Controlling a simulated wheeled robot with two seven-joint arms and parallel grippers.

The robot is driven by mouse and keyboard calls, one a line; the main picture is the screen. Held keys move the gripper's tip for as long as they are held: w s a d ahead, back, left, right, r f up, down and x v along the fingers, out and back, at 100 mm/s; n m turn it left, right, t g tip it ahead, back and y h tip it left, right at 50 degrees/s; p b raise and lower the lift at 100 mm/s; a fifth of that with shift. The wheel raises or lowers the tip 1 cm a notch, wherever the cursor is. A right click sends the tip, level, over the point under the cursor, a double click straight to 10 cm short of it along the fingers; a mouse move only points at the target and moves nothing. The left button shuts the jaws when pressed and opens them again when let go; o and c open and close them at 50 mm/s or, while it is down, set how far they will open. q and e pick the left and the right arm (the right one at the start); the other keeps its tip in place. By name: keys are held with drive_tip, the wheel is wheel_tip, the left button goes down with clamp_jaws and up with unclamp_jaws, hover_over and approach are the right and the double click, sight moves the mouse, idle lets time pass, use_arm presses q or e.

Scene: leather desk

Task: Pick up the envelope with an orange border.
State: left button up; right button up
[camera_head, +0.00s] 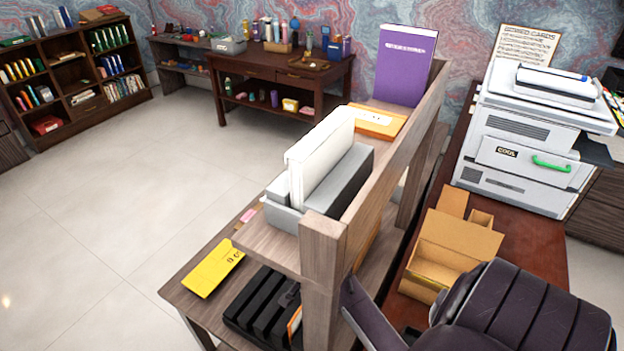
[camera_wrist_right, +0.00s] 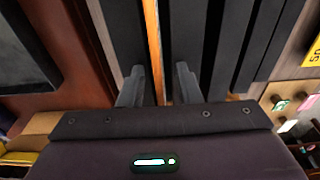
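The envelope with an orange border (camera_head: 294,323) stands on edge in a black file sorter (camera_head: 262,308) on the lower desk level, partly hidden by a wooden post. In the right wrist view the envelope (camera_wrist_right: 154,40) shows as a thin upright orange edge between the dark slats of the sorter. My right gripper (camera_wrist_right: 160,70) is open, with one finger on each side of that edge and a visible gap on both sides. In the head view the right gripper is hidden behind the post. My left gripper is not in view.
The wooden post (camera_head: 323,255) and shelf board stand close to the right arm. A grey holder (camera_head: 283,217) with a white binder sits on the shelf. A yellow envelope (camera_head: 213,268) lies left of the sorter. An open cardboard box (camera_head: 455,243) and printer (camera_head: 530,150) are at right.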

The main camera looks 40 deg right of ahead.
drive_tip(key=shift+c, duration=0.4)
clamp_jaws()
drive_tip(key=shift+r, duration=0.1)
